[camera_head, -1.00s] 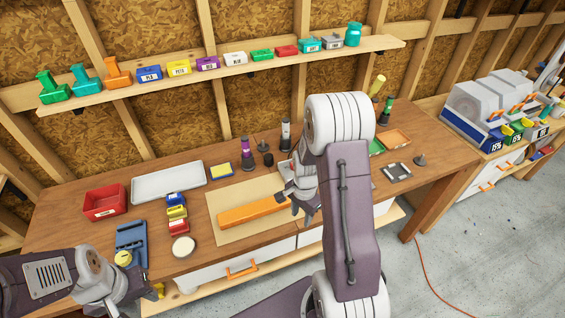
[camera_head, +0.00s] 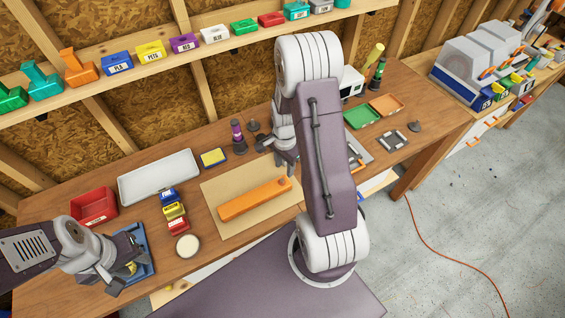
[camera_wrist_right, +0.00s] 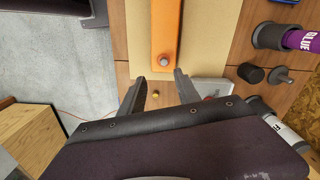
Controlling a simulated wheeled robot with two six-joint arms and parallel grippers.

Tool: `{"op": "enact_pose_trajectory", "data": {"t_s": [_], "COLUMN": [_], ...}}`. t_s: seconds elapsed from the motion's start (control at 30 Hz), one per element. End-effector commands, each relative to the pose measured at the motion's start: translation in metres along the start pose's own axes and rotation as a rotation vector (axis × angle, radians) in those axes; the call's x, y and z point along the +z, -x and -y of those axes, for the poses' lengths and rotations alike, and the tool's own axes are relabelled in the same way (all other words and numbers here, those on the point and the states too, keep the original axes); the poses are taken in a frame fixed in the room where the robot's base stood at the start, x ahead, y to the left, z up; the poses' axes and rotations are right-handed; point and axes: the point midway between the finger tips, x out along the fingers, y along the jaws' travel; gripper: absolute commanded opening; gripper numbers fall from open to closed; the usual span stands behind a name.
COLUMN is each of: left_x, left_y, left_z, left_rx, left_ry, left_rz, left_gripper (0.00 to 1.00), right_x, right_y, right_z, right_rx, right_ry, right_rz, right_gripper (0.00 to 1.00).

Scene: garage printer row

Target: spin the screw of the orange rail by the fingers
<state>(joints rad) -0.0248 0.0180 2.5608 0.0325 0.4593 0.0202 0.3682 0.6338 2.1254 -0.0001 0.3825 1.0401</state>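The long orange rail (camera_head: 248,202) lies on a tan mat (camera_head: 226,229) on the workbench. Its screw, a small round grey head (camera_wrist_right: 163,61), shows on the rail's near end in the right wrist view. My right gripper (camera_head: 289,168) is above the rail's right end in the head view. In the right wrist view, its two fingers (camera_wrist_right: 160,78) are apart and empty, with the screw just beyond the tips, between their lines. My left gripper (camera_head: 130,274) hangs over the blue holder at the bench's left front, its fingers apart and empty.
A white tray (camera_head: 159,178), a red bin (camera_head: 93,205), small stacked bins (camera_head: 174,211) and a round white dish (camera_head: 187,245) stand left of the mat. A purple-labelled bottle (camera_head: 238,138) stands behind. Green (camera_head: 362,117) and orange (camera_head: 387,103) trays lie right.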

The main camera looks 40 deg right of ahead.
Motion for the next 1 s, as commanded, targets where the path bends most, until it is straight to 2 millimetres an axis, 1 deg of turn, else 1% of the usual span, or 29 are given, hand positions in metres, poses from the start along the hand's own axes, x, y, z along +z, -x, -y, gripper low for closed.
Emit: {"op": "enact_pose_trajectory", "data": {"t_s": [0.03, 0.4, 0.53, 0.77, 0.8, 0.87, 0.9, 0.93, 1.0], "left_x": [0.001, 0.007, 0.008, 0.007, 0.007, 0.007, 0.007, 0.007, 0.007], "left_y": [-0.011, -0.068, -0.076, -0.074, -0.074, -0.074, -0.074, -0.074, -0.074], "left_z": [0.000, 0.001, 0.002, 0.001, 0.001, 0.001, 0.001, 0.001, 0.001], "left_rx": [0.000, 0.000, 0.000, 0.000, 0.000, 0.000, 0.000, 0.000, 0.000], "left_ry": [0.000, 0.000, 0.000, 0.000, 0.000, 0.000, 0.000, 0.000, 0.000], "left_rz": [0.000, 0.000, 0.000, 0.000, -0.001, -0.001, -0.001, -0.001, 0.000], "left_gripper": [0.36, 0.36, 0.36, 0.36, 0.36, 0.36, 0.36, 0.36, 0.36], "right_x": [0.000, 0.000, 0.000, 0.000, 0.000, 0.000, 0.000, 0.000, 0.000], "right_y": [-0.011, -0.075, -0.084, -0.082, -0.082, -0.082, -0.082, -0.082, -0.082], "right_z": [0.000, 0.000, 0.000, 0.000, 0.000, 0.000, 0.000, 0.000, 0.000], "right_rx": [0.000, 0.000, 0.000, 0.000, 0.000, 0.000, 0.000, 0.000, 0.000], "right_ry": [0.000, 0.001, 0.000, 0.001, 0.001, 0.001, 0.001, 0.001, 0.001], "right_rz": [0.000, 0.000, 0.000, 0.000, 0.000, 0.000, 0.000, 0.000, 0.000], "right_gripper": [0.39, 0.39, 0.39, 0.39, 0.36, 0.19, 0.08, 0.00, 0.00]}}
